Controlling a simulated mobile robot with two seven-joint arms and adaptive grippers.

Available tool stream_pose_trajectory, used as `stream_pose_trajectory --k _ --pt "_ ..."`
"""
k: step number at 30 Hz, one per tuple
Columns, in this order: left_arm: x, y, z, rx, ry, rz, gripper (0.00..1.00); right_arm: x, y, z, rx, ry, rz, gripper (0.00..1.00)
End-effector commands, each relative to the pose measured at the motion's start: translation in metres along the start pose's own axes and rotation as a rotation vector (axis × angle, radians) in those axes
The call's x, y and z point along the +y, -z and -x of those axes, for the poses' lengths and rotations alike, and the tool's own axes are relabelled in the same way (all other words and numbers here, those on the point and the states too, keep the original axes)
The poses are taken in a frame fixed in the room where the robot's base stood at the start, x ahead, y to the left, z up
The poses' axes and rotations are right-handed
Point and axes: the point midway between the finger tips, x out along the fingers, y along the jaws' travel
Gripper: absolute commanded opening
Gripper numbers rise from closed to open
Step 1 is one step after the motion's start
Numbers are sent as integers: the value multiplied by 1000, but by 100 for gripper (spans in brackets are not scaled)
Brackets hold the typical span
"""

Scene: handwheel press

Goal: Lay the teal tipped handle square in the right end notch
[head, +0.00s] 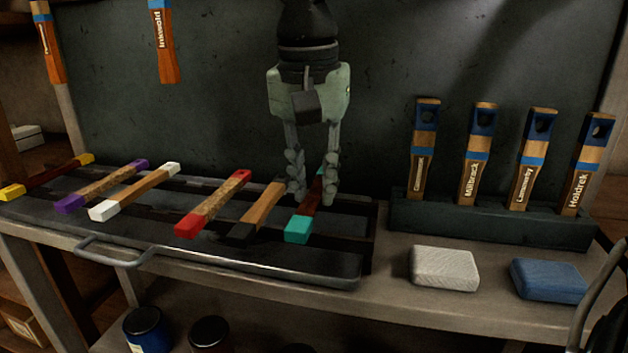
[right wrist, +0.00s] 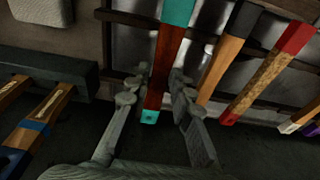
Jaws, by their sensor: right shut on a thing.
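The teal tipped handle (head: 298,229) has a dark red wooden shaft and teal ends. It lies front to back at the right part of the dark rack (head: 325,272). My right gripper (head: 312,196) comes down from above, shut on the handle's shaft toward its far end. In the right wrist view my right gripper (right wrist: 156,90) has a finger on each side of the dark red shaft (right wrist: 165,62). I cannot tell whether the handle rests on the rails or hangs just above them. The rack's right end beside it is bare. My left gripper is not in view.
A black tipped handle (head: 258,211) lies close to the left, then a red tipped one (head: 213,205) and several more. A dark block (head: 490,224) with upright brushes stands at the right. Grey (head: 443,267) and blue (head: 548,281) pads lie in front of it.

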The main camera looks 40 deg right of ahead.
Motion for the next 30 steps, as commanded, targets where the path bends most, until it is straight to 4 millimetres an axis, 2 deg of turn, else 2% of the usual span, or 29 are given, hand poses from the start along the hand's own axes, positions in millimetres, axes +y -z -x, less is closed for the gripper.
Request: stream_pose_trajectory --k 19,30 --pt "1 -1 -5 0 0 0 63 0 -1 -6 0 0 0 0" --pt "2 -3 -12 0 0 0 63 0 -3 -17 0 0 0 0"
